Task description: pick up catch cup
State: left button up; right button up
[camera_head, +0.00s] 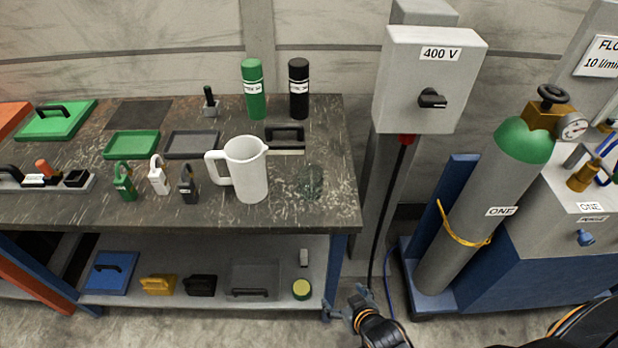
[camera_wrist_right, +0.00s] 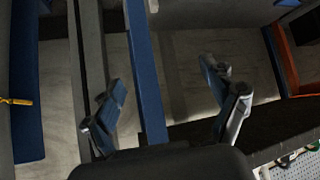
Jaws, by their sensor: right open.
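A small clear cup (camera_head: 311,181) stands on the dark worktable (camera_head: 275,220) near its right end. It is see-through and hard to make out; it may be the catch cup, but no label shows. A white jug (camera_head: 246,170) with its handle to the left stands just left of it. My right gripper (camera_head: 345,304) is low in front of the table's right front leg, below the tabletop and apart from the cup. In the right wrist view its fingers (camera_wrist_right: 162,85) are spread with nothing between them. My left gripper is not in view.
Several padlocks (camera_head: 158,175) and shallow trays (camera_head: 132,145) lie left of the jug. A green bottle (camera_head: 253,90) and a black bottle (camera_head: 299,90) stand behind. A 400 V box (camera_head: 428,80) and a gas cylinder (camera_head: 475,205) stand right of the table. A shelf (camera_head: 210,290) runs below.

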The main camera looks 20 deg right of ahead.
jog(key=w+r+t, duration=0.1)
jog(key=r, duration=0.5)
jog(key=w+r+t+p, duration=0.1)
jog(key=w+r, duration=0.1)
jog(key=r, duration=0.5)
jog(key=w+r+t, duration=0.1)
jog(key=w+r, duration=0.1)
jog(key=r, duration=0.4)
jog(key=shift+d+r+m+t, duration=0.15)
jog(key=shift+d+m+t, duration=0.1)
jog(key=shift+m+t, duration=0.05)
jog(key=t+y, duration=0.1)
jog(key=t, duration=0.4)
send_near(317, 183)
jog(key=w+p, duration=0.1)
jog(key=w, duration=0.2)
jog(key=w+p, duration=0.1)
jog(key=w, duration=0.3)
jog(key=shift+w+a, duration=0.25)
jog(key=shift+w, duration=0.05)
jog(key=shift+w+a+p, duration=0.15)
jog(key=shift+w+p, duration=0.1)
jog(key=shift+w, duration=0.7)
jog(key=shift+w+a+p, duration=0.2)
jog(key=shift+w, duration=0.7)
jog(key=shift+w+a+p, duration=0.15)
jog(key=shift+w+p, duration=0.1)
jog(key=shift+w, duration=0.7)
jog(key=c, duration=1.2)
